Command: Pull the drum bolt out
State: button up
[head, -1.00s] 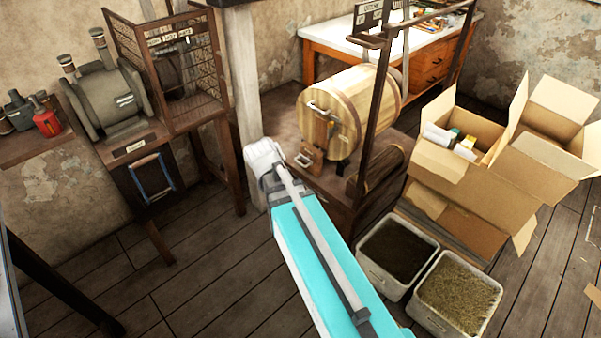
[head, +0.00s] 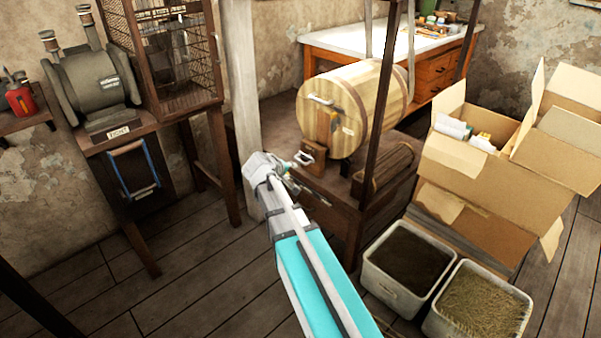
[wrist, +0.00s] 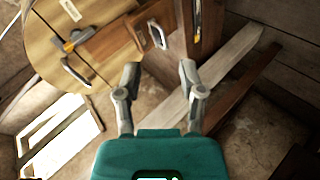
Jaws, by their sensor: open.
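The wooden drum (head: 347,112) lies on its side on a low wooden stand, its round face towards me. At its foot is a wooden block (head: 313,157) with a metal loop handle (head: 303,158), which looks like the bolt. In the wrist view the loop handle (wrist: 157,35) stands out from the block (wrist: 122,38), just beyond the fingertips. My gripper (wrist: 159,72) is open and empty, apart from the handle. The drum face (wrist: 45,50) also has a grey handle (wrist: 75,76) and an orange-grey latch (wrist: 70,42). In the head view my wrist largely hides the fingers.
A dark upright post (head: 370,110) stands right of the drum face, and a pale post (head: 243,90) stands left. Two bins, one of dark soil (head: 408,262) and one of straw (head: 480,300), and cardboard boxes (head: 490,180) are at right. Floor at left is clear.

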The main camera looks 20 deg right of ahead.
aim_at(299, 161)
jog(key=w+d+f+n+t+h+b, duration=0.2)
jog(key=w+f+b, duration=0.8)
jog(key=b, duration=0.6)
jog(key=w+d+n+t, duration=0.1)
jog(key=n+t, duration=0.1)
jog(key=shift+f+n+t+h, duration=0.25)
jog(key=shift+n+t+h, duration=0.05)
jog(key=shift+h, duration=0.1)
jog(key=shift+w, duration=0.15)
jog(key=b+x, duration=0.3)
jog(key=x, duration=1)
jog(key=shift+w+d, duration=0.2)
jog(key=shift+d, duration=0.05)
grip_shut()
